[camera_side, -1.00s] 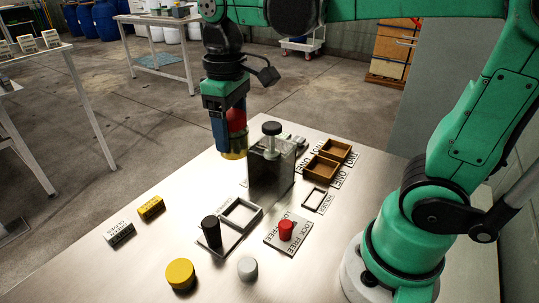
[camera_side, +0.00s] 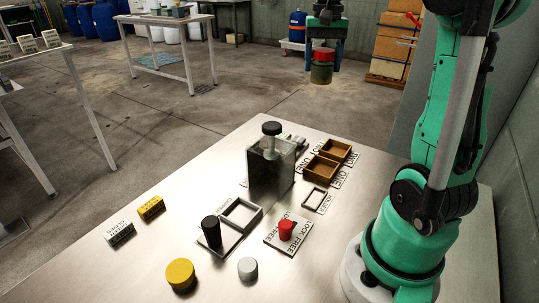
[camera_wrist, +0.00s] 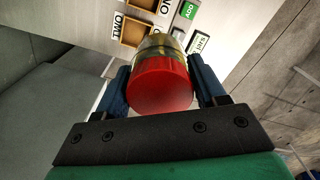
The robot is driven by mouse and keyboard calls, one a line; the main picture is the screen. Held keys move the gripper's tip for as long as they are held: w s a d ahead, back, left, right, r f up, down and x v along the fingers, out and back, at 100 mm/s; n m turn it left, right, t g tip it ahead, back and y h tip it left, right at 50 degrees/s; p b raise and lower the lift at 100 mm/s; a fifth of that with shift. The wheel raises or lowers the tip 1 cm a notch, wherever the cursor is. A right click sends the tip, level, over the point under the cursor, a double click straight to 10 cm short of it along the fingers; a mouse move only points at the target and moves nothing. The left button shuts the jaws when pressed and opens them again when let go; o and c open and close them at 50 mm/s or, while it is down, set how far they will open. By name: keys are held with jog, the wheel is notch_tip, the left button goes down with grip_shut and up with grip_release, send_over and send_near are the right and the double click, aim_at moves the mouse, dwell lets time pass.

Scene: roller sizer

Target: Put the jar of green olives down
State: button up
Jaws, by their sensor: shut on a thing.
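My gripper (camera_side: 322,62) is shut on the jar of green olives (camera_side: 321,74), which has a red lid and a dark greenish body. In the side view they hang high in the picture, beyond the table's far edge as seen from there. In the wrist view the red lid (camera_wrist: 161,86) sits between the two blue fingers of my gripper (camera_wrist: 161,88). A gold and glassy part of the jar shows past the lid, and its far end is partly hidden.
The metal table (camera_side: 150,245) carries two wooden trays (camera_side: 322,167) marked ONE and TWO, a tall dark box (camera_side: 270,170) with a knob, a red button (camera_side: 286,230), a black cylinder (camera_side: 211,232) and a yellow disc (camera_side: 181,275).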

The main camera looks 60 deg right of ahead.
jog(key=s+d+f+m, duration=0.1)
jog(key=s+d+m, duration=0.25)
jog(key=d, duration=0.25)
jog(key=f, duration=1.9)
jog(key=shift+s+a+f, duration=0.2)
jog(key=shift+s+a, duration=0.05)
jog(key=shift+s, duration=0.15)
jog(key=o, duration=1.4)
jog(key=shift+f, duration=0.1)
jog(key=shift+c, duration=0.2)
notch_tip(320, 180, up, 12)
jog(key=shift+o, duration=0.4)
